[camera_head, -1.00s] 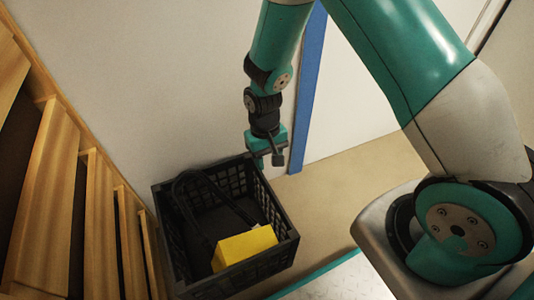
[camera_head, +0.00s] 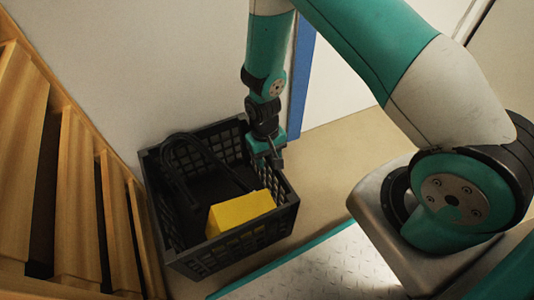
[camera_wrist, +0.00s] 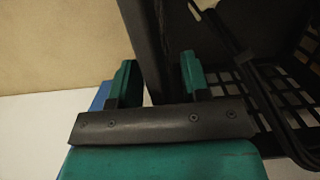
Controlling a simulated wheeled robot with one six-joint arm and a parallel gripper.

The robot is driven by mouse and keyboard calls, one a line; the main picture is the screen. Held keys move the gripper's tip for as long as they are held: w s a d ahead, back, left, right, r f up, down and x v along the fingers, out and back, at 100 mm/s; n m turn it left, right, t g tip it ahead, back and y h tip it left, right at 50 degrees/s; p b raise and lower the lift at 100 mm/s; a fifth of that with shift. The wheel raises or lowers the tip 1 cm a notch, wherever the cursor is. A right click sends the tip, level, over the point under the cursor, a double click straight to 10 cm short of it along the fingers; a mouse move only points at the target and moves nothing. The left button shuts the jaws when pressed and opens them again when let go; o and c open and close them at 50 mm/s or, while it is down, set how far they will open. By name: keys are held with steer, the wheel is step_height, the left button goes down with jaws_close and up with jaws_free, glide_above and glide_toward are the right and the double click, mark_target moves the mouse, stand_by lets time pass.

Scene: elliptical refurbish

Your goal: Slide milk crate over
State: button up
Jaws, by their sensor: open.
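A black milk crate (camera_head: 225,245) stands on the floor in the head view, with slotted walls and an open top. A yellow block (camera_head: 240,213) and a looped black cable or handle lie inside it. My gripper (camera_head: 272,160) is at the crate's far right rim, pointing down. In the wrist view its two green fingers (camera_wrist: 158,82) are apart, with the crate's dark wall (camera_wrist: 143,30) running between them. Whether either finger touches the wall, I cannot tell.
A wooden slatted rack or stair (camera_head: 75,200) stands close along the crate's left side. A white wall (camera_head: 130,70) with a blue strip (camera_head: 303,80) is behind. Tan floor (camera_head: 350,140) lies clear to the right. A metal plate with a teal edge (camera_head: 290,262) is in front.

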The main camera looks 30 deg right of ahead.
jaws_close()
stand_by(1.4)
